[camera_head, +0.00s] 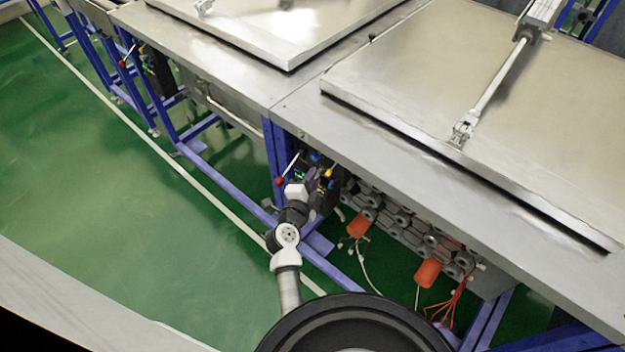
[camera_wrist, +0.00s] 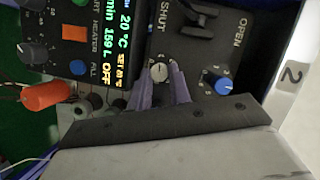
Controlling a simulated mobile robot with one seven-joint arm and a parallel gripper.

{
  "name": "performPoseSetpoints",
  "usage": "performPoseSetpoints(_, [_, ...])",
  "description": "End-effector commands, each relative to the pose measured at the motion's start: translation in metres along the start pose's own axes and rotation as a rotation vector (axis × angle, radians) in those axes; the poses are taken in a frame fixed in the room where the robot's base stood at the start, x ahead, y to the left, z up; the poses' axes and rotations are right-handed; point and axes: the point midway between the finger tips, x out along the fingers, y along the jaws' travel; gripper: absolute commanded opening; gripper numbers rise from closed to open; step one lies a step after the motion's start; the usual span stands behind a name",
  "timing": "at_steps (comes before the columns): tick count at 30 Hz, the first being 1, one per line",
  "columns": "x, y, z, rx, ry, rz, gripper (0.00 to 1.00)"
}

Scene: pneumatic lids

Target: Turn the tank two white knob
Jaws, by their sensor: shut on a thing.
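The white knob (camera_wrist: 159,72) shows in the wrist view on a dark control panel (camera_wrist: 192,58), between a display and a blue knob (camera_wrist: 222,83). A label plate with a "2" (camera_wrist: 291,75) is at the right. My gripper (camera_wrist: 161,82) has its two purple fingers on either side of the white knob and is shut on it. The display (camera_wrist: 115,35) reads 20 °C, 159 L and OFF. In the head view my arm reaches the control box (camera_head: 326,188) under the tank edge; the knob and fingertips cannot be made out there.
A lever with a red ball (camera_head: 280,181) stands close to my wrist. The steel table edge (camera_head: 440,183) overhangs the box. Orange parts (camera_head: 428,272) and cables hang at the right. Closed lids (camera_head: 450,80) lie on top. Green floor at the left is clear.

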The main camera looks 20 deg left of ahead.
Motion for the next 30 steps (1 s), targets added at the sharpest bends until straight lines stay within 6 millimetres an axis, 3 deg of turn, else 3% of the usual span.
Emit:
performPoseSetpoints(17, [-0.0004, 0.0001, 0.0005, -0.037, 0.000, 0.016, 0.00])
performPoseSetpoints(18, [-0.0003, 0.0001, 0.0005, -0.037, 0.000, 0.016, 0.21])
performPoseSetpoints(23, [-0.0002, 0.0000, 0.0003, -0.036, 0.000, 0.015, 0.41])
performPoseSetpoints(30, [-0.0001, -0.0003, 0.0000, -0.036, 0.000, 0.015, 0.41])
